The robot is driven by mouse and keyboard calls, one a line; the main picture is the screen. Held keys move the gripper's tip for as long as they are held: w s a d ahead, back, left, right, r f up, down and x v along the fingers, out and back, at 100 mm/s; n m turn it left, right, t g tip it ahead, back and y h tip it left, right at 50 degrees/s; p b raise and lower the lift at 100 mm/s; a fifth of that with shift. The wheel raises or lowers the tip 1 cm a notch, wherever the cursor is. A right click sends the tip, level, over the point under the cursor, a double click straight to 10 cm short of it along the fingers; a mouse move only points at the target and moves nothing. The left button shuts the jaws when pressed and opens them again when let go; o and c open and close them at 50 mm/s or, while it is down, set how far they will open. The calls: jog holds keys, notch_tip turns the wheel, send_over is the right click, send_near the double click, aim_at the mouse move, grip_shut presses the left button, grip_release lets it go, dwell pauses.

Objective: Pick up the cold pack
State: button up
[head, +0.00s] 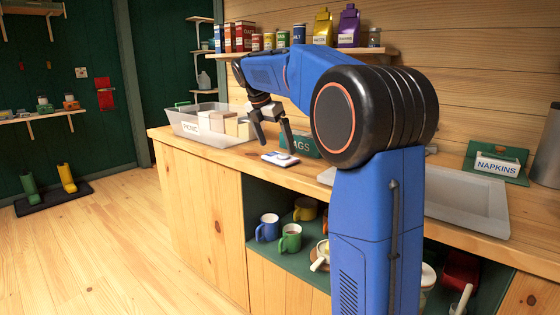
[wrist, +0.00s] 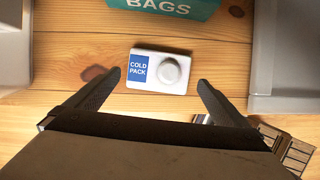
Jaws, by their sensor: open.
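My gripper (wrist: 159,81) is open and empty, with one finger toward each side of the pack and gaps between. In the head view my gripper (head: 272,139) hangs over the counter near the pack. No contact with the pack shows.
A teal bags box (wrist: 165,6) stands just behind the pack. Mugs sit on an open shelf (head: 262,255) below. Bare counter surrounds the pack closely.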

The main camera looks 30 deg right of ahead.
aim_at(280, 159)
jog(key=shift+x, duration=2.35)
jog(key=shift+a, duration=0.15)
jog(key=c, duration=0.8)
jog(key=shift+r, duration=0.1)
